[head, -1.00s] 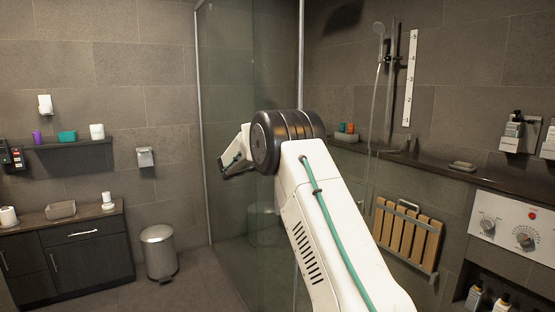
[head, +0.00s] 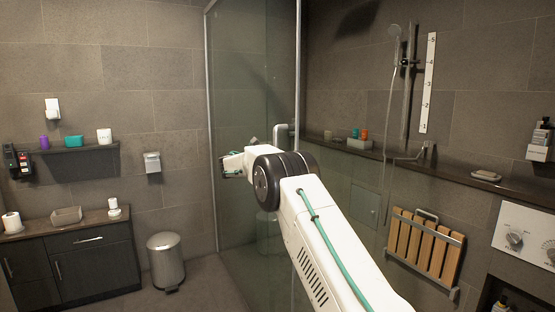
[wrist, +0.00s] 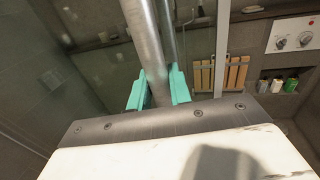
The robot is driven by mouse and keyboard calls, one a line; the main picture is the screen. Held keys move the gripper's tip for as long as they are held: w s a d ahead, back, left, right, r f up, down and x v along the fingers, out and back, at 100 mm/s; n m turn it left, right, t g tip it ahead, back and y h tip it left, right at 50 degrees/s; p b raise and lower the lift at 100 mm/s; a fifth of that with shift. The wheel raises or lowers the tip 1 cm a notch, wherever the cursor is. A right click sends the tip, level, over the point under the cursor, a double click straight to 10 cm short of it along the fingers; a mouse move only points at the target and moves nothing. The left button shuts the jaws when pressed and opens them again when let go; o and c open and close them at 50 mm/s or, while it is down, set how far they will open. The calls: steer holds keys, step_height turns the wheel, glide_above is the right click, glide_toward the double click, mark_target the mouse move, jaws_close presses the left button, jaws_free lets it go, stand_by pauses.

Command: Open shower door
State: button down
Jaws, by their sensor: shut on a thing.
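The shower door (head: 235,100) is a tall greenish glass panel with metal edge strips, left of centre in the head view. Its metal bar handle (head: 284,132) shows just above my arm's dark joint. In the wrist view the round steel handle bar (wrist: 144,40) runs up from between the two teal fingers of my gripper (wrist: 158,90). The fingers are closed around the bar, one on each side. In the head view my arm hides the fingertips and the lower handle. I cannot tell whether the door stands ajar.
A folding wooden seat (head: 424,240) and a shower head (head: 394,31) are on the right wall. Some floor between bin and glass is clear.

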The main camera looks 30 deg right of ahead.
steer(key=c, duration=1.7)
jaws_free()
steer(key=shift+w+a, duration=0.1)
steer(key=shift+a, duration=0.25)
steer(key=o, duration=0.4)
steer(key=shift+a, duration=0.25)
steer(key=shift+c, duration=0.2)
steer(key=s+a, duration=0.1)
steer(key=a, duration=0.6)
steer(key=shift+s, duration=0.15)
